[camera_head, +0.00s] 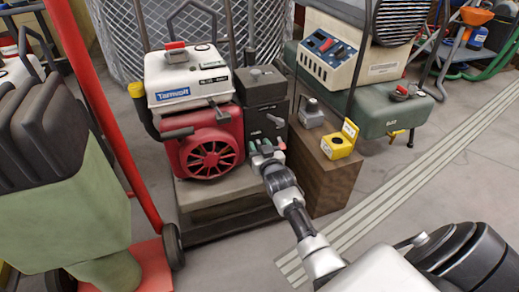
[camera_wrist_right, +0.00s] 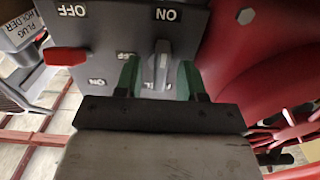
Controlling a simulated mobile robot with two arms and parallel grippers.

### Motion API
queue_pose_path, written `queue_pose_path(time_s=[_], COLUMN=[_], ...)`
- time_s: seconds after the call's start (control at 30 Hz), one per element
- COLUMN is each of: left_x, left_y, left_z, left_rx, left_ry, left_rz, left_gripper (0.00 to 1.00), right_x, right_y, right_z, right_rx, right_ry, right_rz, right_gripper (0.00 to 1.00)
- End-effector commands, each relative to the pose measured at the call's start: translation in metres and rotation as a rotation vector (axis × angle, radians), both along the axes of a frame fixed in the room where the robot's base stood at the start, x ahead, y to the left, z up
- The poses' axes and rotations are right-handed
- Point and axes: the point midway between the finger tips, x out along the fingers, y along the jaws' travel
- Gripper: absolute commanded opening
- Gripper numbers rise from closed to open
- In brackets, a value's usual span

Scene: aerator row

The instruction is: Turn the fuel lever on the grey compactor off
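In the head view a machine with a white top (camera_head: 188,75), a red engine housing (camera_head: 207,150) and a dark grey box (camera_head: 262,85) on its right stands on a low base. In the right wrist view a grey panel (camera_wrist_right: 110,35) carries a red lever (camera_wrist_right: 68,56) at the left and a grey lever (camera_wrist_right: 161,66) in the middle, with OFF and ON labels upside down. My right gripper (camera_wrist_right: 158,78) has its green fingertips on either side of the grey lever, with small gaps. It also shows low against the box in the head view (camera_head: 266,149). My left gripper is out of view.
A red-framed cart (camera_head: 105,110) is at the left.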

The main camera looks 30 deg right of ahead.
Motion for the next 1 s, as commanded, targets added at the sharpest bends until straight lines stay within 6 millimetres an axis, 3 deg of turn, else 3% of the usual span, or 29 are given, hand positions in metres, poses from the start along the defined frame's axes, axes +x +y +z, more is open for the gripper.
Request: queue_pose_path(time_s=[0.13, 0.37, 0.77, 1.0], left_x=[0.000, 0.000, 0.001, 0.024], left_y=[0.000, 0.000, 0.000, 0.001], left_z=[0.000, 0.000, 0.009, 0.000], left_rx=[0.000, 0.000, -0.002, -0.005], left_ry=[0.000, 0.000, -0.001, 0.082], left_rz=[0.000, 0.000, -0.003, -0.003], left_gripper=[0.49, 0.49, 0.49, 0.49], right_x=[0.000, 0.000, 0.000, 0.000], right_y=[0.000, 0.000, 0.001, 0.003], right_z=[0.000, 0.000, 0.002, 0.003], right_rx=[0.000, 0.000, -0.081, -0.252], right_ry=[0.000, 0.000, 0.022, 0.064], right_rz=[0.000, 0.000, 0.000, 0.001], right_gripper=[0.38, 0.04, 0.04, 0.04])
